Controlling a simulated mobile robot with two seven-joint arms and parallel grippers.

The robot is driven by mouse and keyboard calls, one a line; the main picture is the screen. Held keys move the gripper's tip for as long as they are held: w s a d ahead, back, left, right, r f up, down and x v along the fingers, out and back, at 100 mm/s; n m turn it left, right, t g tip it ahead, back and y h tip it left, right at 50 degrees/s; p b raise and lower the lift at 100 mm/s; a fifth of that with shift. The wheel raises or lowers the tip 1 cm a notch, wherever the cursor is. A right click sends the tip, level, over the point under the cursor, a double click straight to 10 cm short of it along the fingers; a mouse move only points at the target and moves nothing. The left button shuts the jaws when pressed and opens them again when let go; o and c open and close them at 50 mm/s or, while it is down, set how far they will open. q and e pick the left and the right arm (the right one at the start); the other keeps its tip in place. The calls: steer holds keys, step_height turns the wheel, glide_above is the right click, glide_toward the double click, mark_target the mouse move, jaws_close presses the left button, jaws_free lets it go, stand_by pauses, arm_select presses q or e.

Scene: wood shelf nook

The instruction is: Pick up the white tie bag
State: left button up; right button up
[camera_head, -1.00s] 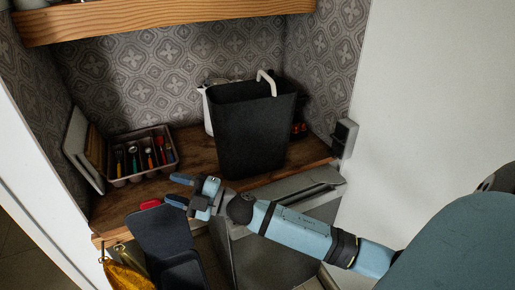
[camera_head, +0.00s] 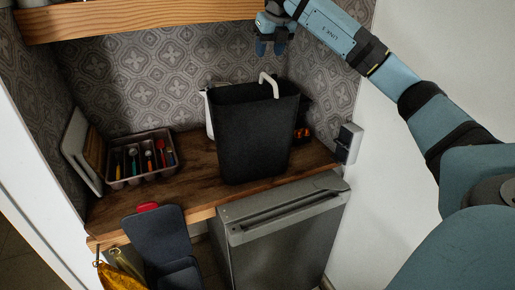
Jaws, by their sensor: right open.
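A tall dark bin-like container (camera_head: 252,140) stands on the wooden counter, near its front edge. A white loop (camera_head: 268,82), like a tie, sticks up over its right rim; it is the only white tie in view. I cannot tell whether the dark body is itself a bag or a bin with a liner. My right gripper (camera_head: 271,48) hangs above the loop, fingers pointing down, open and empty, apart from it. My left gripper is not in view.
A wooden shelf (camera_head: 150,18) overhangs at the top, close to my right gripper. A cutlery tray (camera_head: 142,173) stands left on the counter (camera_head: 190,165). A white object (camera_head: 208,110) is partly hidden behind the container. A grey metal appliance (camera_head: 285,225) stands below.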

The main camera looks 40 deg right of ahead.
mark_target(268, 76)
steer(key=shift+m+h, duration=0.3)
steer(key=d+f, duration=0.1)
steer(key=f, duration=0.1)
steer(key=w+d+f, duration=0.1)
steer(key=f, duration=0.1)
steer(key=w+d+f, duration=0.1)
steer(key=f, duration=0.1)
steer(key=shift+w+d+f+p, duration=0.15)
steer(key=shift+f+p, duration=0.1)
steer(key=shift+p, duration=0.15)
steer(key=p+x, duration=0.1)
steer(key=x, duration=0.4)
steer(key=shift+w+d+f, duration=0.1)
steer(key=shift+w, duration=0.05)
jaws_close()
